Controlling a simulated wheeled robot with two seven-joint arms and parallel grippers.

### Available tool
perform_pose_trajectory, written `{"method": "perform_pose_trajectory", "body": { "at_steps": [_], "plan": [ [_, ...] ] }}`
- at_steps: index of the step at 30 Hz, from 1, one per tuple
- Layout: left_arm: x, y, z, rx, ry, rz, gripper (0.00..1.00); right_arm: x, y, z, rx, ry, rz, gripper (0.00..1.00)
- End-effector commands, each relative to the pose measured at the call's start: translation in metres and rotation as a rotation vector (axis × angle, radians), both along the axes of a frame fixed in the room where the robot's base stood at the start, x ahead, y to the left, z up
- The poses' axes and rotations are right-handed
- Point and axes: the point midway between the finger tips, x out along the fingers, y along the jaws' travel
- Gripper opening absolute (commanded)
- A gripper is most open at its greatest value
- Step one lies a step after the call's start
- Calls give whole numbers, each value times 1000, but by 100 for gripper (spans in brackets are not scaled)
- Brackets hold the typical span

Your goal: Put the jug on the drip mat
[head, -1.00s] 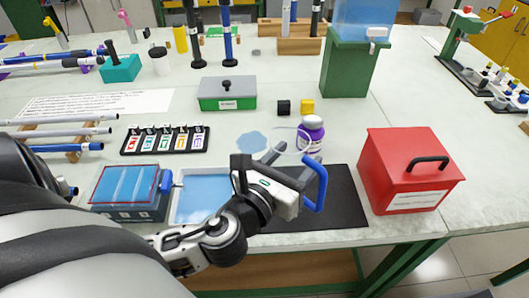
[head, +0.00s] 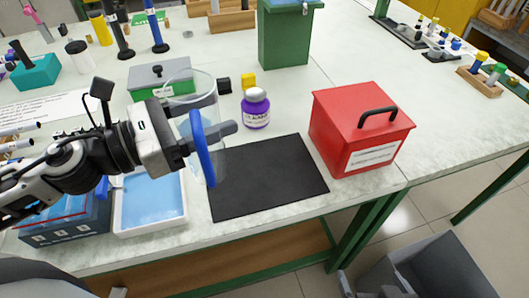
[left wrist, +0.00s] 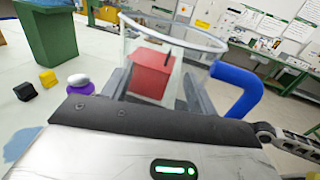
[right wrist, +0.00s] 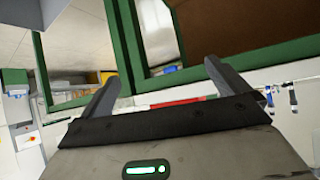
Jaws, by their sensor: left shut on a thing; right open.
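The jug (head: 204,160) is clear, with a blue handle. My left gripper (head: 214,136) is shut on it and holds it up, near the left edge of the black drip mat (head: 275,185) in the head view. The jug also shows between the fingers in the left wrist view (left wrist: 176,34), where its rim faces up and a red box is seen through it. The jug's base is hard to make out. The mat is flat and bare. My right gripper (right wrist: 158,80) is open and empty in the right wrist view, and is out of the head view.
A red box (head: 340,132) with a black handle stands right of the mat. A purple bottle (head: 256,112) stands just behind the mat. A white tray with blue liquid (head: 150,232) lies left of it. A black cube (head: 223,85) and yellow cube (head: 248,80) lie behind.

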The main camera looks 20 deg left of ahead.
Motion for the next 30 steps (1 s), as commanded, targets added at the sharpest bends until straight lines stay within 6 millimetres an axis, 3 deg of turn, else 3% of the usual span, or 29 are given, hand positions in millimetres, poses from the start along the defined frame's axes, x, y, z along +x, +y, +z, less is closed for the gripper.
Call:
{"method": "perform_pose_trajectory", "body": {
  "at_steps": [9, 16, 21, 30],
  "plan": [
    [37, -17, -13, 4, -7, 3, 26, -1, -1, 7, -4, 2, 1, 100],
    [76, -36, -30, 0, -6, 6, 26, -6, -5, 12, -16, 21, -3, 100],
    [99, -48, -70, -1, 0, 7, 26, -6, -6, 3, -15, 19, -9, 100],
    [118, -58, -95, 2, -1, 4, 26, -1, -5, 5, -9, 12, -13, 100]
  ]
}}
